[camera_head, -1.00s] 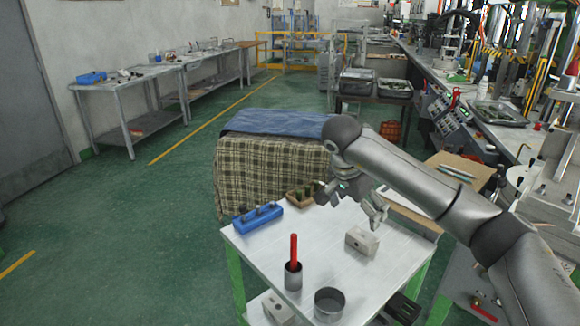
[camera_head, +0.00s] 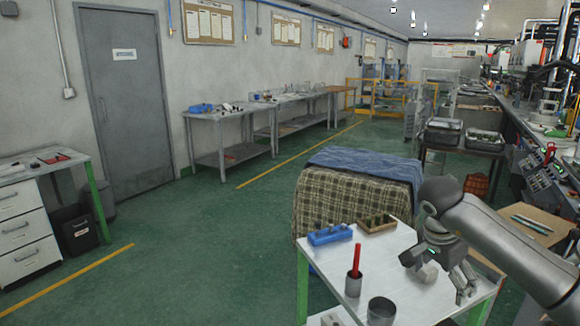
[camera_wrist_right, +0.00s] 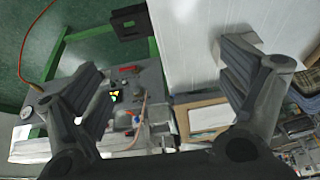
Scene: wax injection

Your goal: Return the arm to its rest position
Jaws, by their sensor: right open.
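My right arm (camera_head: 500,240) comes in from the right edge of the head view. My right gripper (camera_head: 440,272) hangs over the right part of the small white table (camera_head: 400,297). Its fingers are spread apart with nothing between them; the right wrist view also shows the open gripper (camera_wrist_right: 160,68). A pale grey block (camera_head: 431,271) on the table is partly hidden behind the gripper. In the wrist view the block (camera_wrist_right: 262,42) shows beside the right finger. Whether they touch is not clear. My left gripper is not in view.
The table also holds a blue rack (camera_head: 330,236), a brown rack (camera_head: 377,225), a red stick (camera_head: 357,260) in a dark cup (camera_head: 353,285) and a round metal pot (camera_head: 381,312). A cloth-covered stack (camera_head: 345,205) stands behind. The green floor (camera_head: 220,240) at left is open.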

